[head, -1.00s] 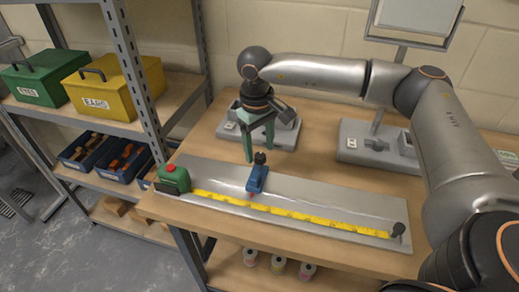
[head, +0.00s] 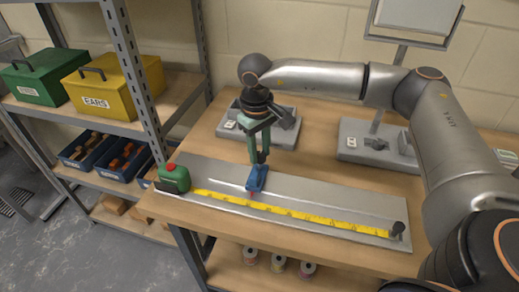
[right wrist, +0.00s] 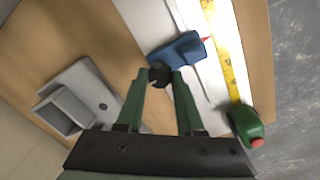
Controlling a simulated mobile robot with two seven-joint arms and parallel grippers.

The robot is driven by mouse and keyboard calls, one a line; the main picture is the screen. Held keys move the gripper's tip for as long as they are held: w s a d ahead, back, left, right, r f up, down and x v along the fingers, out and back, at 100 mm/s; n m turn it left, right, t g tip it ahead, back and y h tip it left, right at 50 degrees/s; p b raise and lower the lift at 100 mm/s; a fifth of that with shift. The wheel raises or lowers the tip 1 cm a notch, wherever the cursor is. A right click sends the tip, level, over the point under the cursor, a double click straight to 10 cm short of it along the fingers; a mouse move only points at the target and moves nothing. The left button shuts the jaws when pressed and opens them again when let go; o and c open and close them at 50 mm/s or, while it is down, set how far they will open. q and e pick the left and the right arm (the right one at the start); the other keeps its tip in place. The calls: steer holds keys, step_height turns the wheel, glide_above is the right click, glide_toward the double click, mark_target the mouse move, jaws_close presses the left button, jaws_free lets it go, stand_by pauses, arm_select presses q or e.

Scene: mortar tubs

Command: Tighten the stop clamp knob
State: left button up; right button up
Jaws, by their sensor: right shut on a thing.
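The stop clamp is a blue block (head: 257,178) on the metal rail plate (head: 350,201), beside the yellow tape; it also shows in the right wrist view (right wrist: 178,50). Its black knob (right wrist: 159,74) sits between the fingertips of my right gripper (head: 260,157). The gripper's green fingers (right wrist: 162,82) are shut on the knob from above. In the head view the fingers mostly hide the knob. My left gripper is not in view.
A green tape measure (head: 173,178) with a red button stands at the plate's left end, its yellow tape (head: 290,212) drawn out to a dark post (head: 398,229) at the right. Grey fixtures (head: 228,122) (head: 355,140) stand behind. Shelves with a yellow box (head: 118,85) are at left.

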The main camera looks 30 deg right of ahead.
jaws_close()
steer(key=shift+m, duration=0.4)
steer(key=m, duration=0.3)
steer(key=shift+m, duration=0.3)
steer(key=m, duration=0.4)
steer(key=shift+w+m+b, duration=0.1)
steer(key=shift+m+b, duration=0.2)
steer(key=shift+b, duration=0.1)
steer(key=m, duration=0.4)
steer(key=shift+d+m+g, duration=0.1)
steer(key=shift+m+g, duration=0.2)
steer(key=m, duration=0.4)
steer(key=shift+m, duration=0.3)
steer(key=o, duration=1)
jaws_free()
steer(key=shift+y, duration=0.3)
